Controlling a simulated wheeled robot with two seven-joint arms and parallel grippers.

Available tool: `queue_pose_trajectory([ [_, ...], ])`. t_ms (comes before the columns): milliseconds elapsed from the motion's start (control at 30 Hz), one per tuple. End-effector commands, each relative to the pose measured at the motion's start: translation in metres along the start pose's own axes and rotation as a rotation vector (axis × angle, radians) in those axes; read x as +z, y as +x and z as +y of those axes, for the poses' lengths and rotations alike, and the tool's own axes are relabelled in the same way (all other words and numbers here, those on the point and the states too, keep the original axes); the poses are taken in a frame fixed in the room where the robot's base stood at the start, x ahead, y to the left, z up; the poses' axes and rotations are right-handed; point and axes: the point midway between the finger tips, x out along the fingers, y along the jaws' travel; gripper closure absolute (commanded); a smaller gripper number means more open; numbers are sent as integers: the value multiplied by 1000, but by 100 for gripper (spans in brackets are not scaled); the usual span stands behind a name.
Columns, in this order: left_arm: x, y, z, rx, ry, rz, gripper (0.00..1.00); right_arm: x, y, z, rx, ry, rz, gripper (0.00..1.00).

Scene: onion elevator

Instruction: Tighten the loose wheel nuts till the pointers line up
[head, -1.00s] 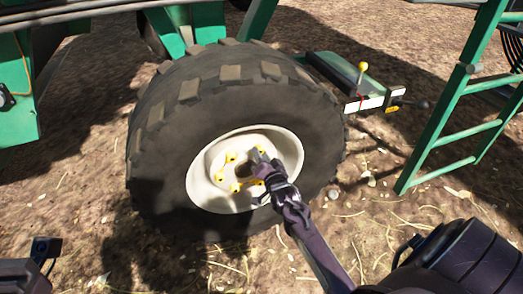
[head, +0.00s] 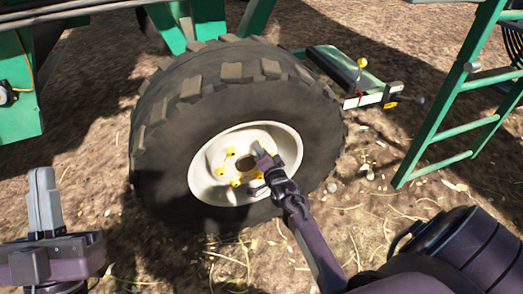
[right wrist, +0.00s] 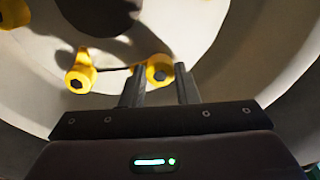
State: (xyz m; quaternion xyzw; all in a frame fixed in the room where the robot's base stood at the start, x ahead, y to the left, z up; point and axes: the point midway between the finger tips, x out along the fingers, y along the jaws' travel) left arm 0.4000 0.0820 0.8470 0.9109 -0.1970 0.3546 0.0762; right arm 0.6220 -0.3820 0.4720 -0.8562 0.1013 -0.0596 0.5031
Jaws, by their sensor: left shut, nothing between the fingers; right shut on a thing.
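The wheel (head: 245,165) has a cream rim (head: 207,185) with several yellow wheel-nut pointers (head: 230,152) around its hub. My right gripper (head: 262,152) reaches into the rim from the lower right. In the right wrist view its fingers (right wrist: 161,82) are shut on one yellow-capped nut (right wrist: 158,70), whose dark hex centre shows between the tips. A second yellow pointer (right wrist: 79,76) sits to its left, with its narrow end up. The gripped nut's pointer direction is partly hidden by the fingers. My left gripper (head: 42,178) is shut and empty at the lower left, fingers up, apart from the wheel.
A green ladder (head: 462,129) stands to the right of the wheel. A green bar with a yellow-knobbed lever (head: 362,63) lies behind the wheel at the right. Green machine frame (head: 20,100) fills the upper left. Bare ground with straw (head: 95,180) is open left of the wheel.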

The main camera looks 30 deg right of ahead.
Motion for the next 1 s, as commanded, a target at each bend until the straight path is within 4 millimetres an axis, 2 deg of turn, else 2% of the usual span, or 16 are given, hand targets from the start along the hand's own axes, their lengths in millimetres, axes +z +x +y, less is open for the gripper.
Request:
queue_pose_trajectory([
  [133,0,0,0,0,0,1,100,0,0,0,1,2,-1,95],
  [167,0,0,0,0,0,1,100,0,0,0,1,2,0,71],
  [333,0,0,0,-1,0,2,100,0,0,0,1,1,0,51],
  [700,0,1,0,0,0,-8,100,0,-3,0,1,0,0,51],
  [867,30,-6,1,-3,-9,-152,100,0,-13,-1,1,0,0,51],
  [1000,61,-18,2,-5,-15,-312,100,-1,-26,-1,2,0,0,51],
])
